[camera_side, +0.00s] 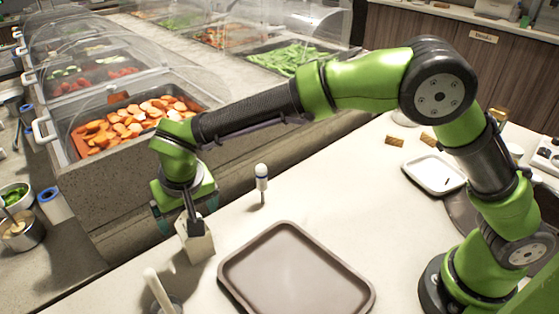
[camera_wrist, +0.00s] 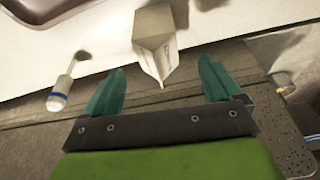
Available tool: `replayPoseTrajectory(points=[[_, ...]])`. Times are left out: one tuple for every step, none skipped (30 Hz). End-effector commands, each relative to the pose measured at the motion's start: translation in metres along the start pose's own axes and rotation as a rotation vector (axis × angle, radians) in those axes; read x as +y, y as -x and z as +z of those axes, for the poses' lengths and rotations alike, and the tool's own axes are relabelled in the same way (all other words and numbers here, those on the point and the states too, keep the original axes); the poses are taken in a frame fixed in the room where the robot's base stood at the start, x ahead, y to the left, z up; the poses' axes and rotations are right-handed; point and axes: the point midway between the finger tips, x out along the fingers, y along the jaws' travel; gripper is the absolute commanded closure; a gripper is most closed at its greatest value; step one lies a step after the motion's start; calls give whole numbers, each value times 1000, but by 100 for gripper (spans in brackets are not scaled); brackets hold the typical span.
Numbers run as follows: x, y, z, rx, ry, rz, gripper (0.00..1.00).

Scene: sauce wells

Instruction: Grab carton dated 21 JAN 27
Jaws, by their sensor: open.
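A small white carton (camera_side: 196,243) with a gabled top stands upright on the white counter in the side view, left of the tray. It also shows in the wrist view (camera_wrist: 156,50), with faint marks on one face too blurred to read as a date. My gripper (camera_side: 190,208) is just above and against the carton's top in the side view. In the wrist view my gripper (camera_wrist: 160,85) is open, its two teal fingers spread wide, with the carton's pointed end between and slightly beyond them. Nothing is held.
A brown tray (camera_side: 295,272) lies right of the carton. Food bins (camera_side: 140,190) border the counter's left edge.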

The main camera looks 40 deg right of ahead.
Motion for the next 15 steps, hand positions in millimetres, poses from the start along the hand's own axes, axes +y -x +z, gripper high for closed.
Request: replayPoseTrajectory(points=[[1, -5, -1, -2, -1, 2, 8], [1, -8, -2, -2, -1, 3, 8], [2, -14, -3, -3, -1, 3, 8], [3, -19, -5, -2, -1, 3, 8], [4, -24, -6, -3, -1, 3, 8], [4, -30, -8, -3, -2, 3, 8], [4, -34, -9, -3, -1, 2, 8], [4, -38, -8, -3, 1, 2, 8], [4, -43, -8, -3, 0, 1, 8], [3, -46, -8, -2, 0, 0, 8], [3, -48, -8, -2, 0, -1, 8], [3, -50, -8, -1, 0, -1, 8], [3, -51, -8, -1, 0, -1, 8], [3, -51, -8, -1, -1, -2, 8], [3, -51, -8, -1, -1, -2, 8]])
